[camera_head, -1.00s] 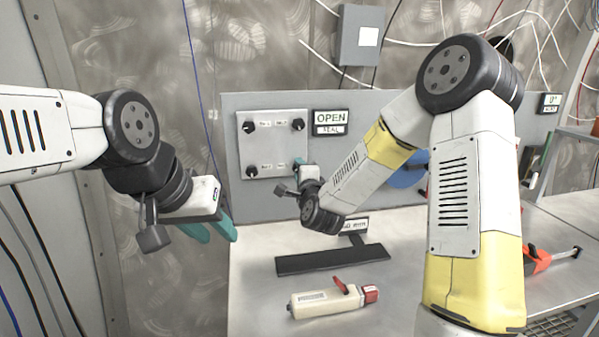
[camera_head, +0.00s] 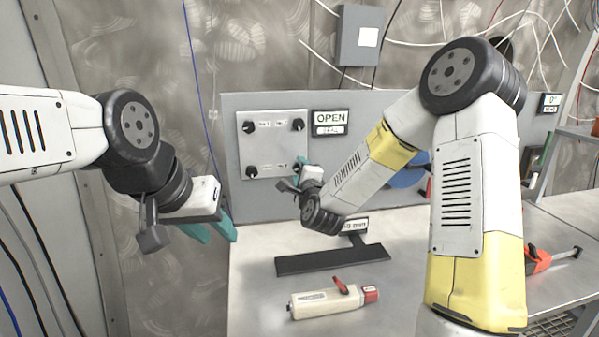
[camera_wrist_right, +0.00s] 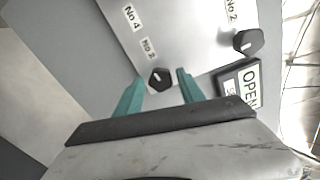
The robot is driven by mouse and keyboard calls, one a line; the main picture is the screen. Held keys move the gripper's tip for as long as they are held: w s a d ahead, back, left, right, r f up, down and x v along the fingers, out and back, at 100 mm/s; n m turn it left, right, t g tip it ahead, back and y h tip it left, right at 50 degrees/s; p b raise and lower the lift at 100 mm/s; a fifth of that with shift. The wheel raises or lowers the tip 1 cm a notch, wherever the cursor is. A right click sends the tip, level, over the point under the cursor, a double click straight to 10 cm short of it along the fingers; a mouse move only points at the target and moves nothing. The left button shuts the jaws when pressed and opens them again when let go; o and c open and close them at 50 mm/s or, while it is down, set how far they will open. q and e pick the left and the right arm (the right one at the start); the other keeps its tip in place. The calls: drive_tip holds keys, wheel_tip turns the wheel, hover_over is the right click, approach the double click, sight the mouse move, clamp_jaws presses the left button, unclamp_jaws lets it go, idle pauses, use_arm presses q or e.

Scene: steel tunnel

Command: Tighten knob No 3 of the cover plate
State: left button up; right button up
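The cover plate (camera_head: 275,145) is a pale square on the grey panel, with dark knobs at its corners. The lower right knob (camera_wrist_right: 160,78), beside a label that seems to read No 3, sits between the teal fingertips of my right gripper (camera_wrist_right: 161,77) in the right wrist view. Gaps show on both sides, so the fingers are open around it. In the head view my right gripper (camera_head: 293,177) hides this knob. The No 2 knob (camera_wrist_right: 248,41) is at the right. My left gripper (camera_head: 212,234) is open and empty, left of the panel.
An OPEN sign (camera_head: 331,118) is right of the plate. On the bench below lie a dark stand (camera_head: 333,260) and a cream tool with a red end (camera_head: 330,301). An orange-handled tool (camera_head: 540,260) lies at right.

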drive_tip(key=shift+o, duration=0.3)
drive_tip(key=s+d, duration=0.1)
drive_tip(key=s, duration=0.6)
drive_tip(key=shift+s+d, duration=0.2)
drive_tip(key=shift+s, duration=0.1)
drive_tip(key=shift+r, duration=0.1)
drive_tip(key=s+d+r+n+g, duration=0.1)
drive_tip(key=s+d+n+g, duration=0.2)
drive_tip(key=s+n, duration=0.3)
drive_tip(key=s+d+r+n+g, duration=0.1)
drive_tip(key=s+d+n+g, duration=0.3)
drive_tip(key=s, duration=0.8)
drive_tip(key=s+d+r+n+g+h, duration=0.1)
drive_tip(key=s+d+n+g, duration=0.3)
drive_tip(key=s+n, duration=0.4)
drive_tip(key=shift+s+d+r+n, duration=0.35)
drive_tip(key=shift+s+d+n, duration=0.05)
drive_tip(key=shift+s+d, duration=0.4)
drive_tip(key=shift+w, duration=0.1)
